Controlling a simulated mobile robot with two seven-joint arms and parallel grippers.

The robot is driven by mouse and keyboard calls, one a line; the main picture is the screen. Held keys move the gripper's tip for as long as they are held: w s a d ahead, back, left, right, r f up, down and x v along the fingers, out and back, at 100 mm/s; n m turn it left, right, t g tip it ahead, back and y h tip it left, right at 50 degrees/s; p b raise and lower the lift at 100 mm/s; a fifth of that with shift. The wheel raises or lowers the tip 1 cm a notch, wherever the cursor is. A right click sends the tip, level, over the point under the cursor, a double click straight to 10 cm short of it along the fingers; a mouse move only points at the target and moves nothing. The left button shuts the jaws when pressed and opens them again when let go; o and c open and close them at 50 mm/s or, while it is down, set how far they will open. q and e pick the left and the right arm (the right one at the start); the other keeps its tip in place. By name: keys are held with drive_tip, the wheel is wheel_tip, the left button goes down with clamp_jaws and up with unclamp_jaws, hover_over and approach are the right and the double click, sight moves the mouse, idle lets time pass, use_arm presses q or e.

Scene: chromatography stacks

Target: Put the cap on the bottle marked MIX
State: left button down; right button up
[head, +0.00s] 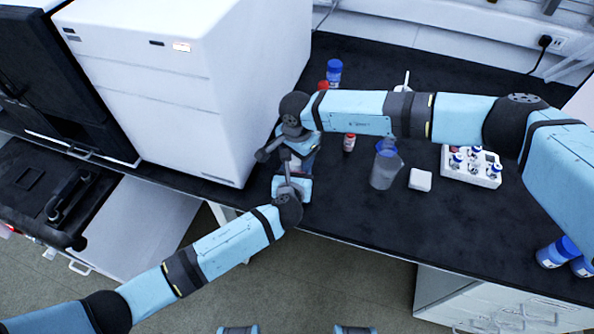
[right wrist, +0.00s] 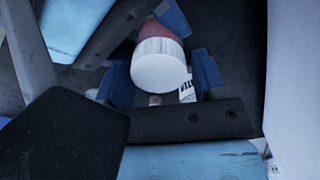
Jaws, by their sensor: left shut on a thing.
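My left gripper (head: 291,172) and my right gripper (head: 275,148) are close together over the bench's front edge beside the white cabinet. In the right wrist view a white ribbed cap (right wrist: 160,66) with a dark red part behind it sits between blue fingers, which I take as my left gripper (right wrist: 163,85) shut on it. The right gripper's finger opening is not clear. A small bottle with a red top (head: 349,142) stands on the bench to the right. A partly hidden label (right wrist: 187,91) shows behind the cap. I cannot read MIX on anything.
A clear beaker (head: 384,170), a white block (head: 420,180) and a white rack (head: 458,177) with several blue-capped vials stand to the right. A blue-capped bottle (head: 334,72) and a red cap (head: 323,86) are behind my right arm. The large white cabinet (head: 180,80) bounds the left.

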drive_tip(key=c, duration=0.7)
drive_tip(key=shift+m, duration=1.6)
drive_tip(key=o, duration=1)
drive_tip(key=shift+r, duration=2.3)
